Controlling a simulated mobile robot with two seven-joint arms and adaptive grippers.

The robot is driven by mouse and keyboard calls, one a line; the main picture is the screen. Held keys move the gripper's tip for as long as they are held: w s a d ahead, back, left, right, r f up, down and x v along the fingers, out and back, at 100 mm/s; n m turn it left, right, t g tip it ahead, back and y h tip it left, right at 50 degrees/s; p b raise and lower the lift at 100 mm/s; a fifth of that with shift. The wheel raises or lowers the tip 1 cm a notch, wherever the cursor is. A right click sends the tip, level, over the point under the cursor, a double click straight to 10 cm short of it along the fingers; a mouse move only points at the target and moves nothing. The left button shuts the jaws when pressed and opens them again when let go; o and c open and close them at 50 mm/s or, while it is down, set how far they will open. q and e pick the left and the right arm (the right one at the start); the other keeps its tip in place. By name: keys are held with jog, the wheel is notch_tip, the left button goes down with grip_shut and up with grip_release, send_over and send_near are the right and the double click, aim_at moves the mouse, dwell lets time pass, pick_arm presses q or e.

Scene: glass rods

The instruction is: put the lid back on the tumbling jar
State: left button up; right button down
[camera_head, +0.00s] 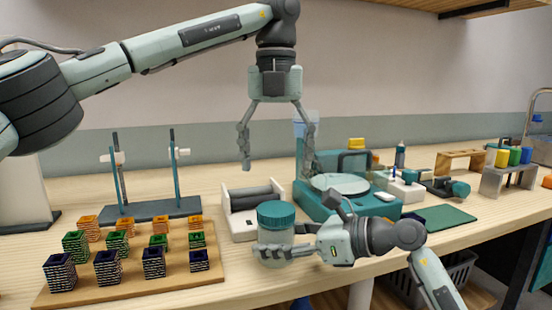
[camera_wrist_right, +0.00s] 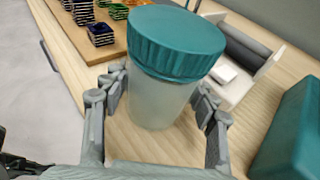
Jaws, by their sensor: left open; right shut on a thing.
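The jar (camera_head: 275,243) is a pale, translucent cylinder standing upright near the front edge of the bench. It also shows in the right wrist view (camera_wrist_right: 158,105). The teal ribbed lid (camera_head: 277,214) sits on top of the jar; it also shows in the right wrist view (camera_wrist_right: 176,42). I cannot tell whether it is screwed tight. My right gripper (camera_head: 272,252) is shut around the jar's body, below the lid, with a finger on each side. My left gripper (camera_head: 277,160) is open and empty, pointing down above the lid, apart from it.
A white roller unit with dark rollers (camera_head: 237,212) stands just behind and left of the jar. A teal machine with a round plate (camera_head: 340,184) is at the right. A wooden board (camera_head: 130,285) with several coloured stacks lies at the left. A stand with two posts (camera_head: 150,210) is behind it.

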aim_at(276, 208)
pick_arm(q)
jog(key=shift+f, duration=4)
jog(key=shift+c, duration=0.2)
jog(key=c, duration=1.2)
jog(key=m, duration=1.2)
jog(key=o, duration=1.4)
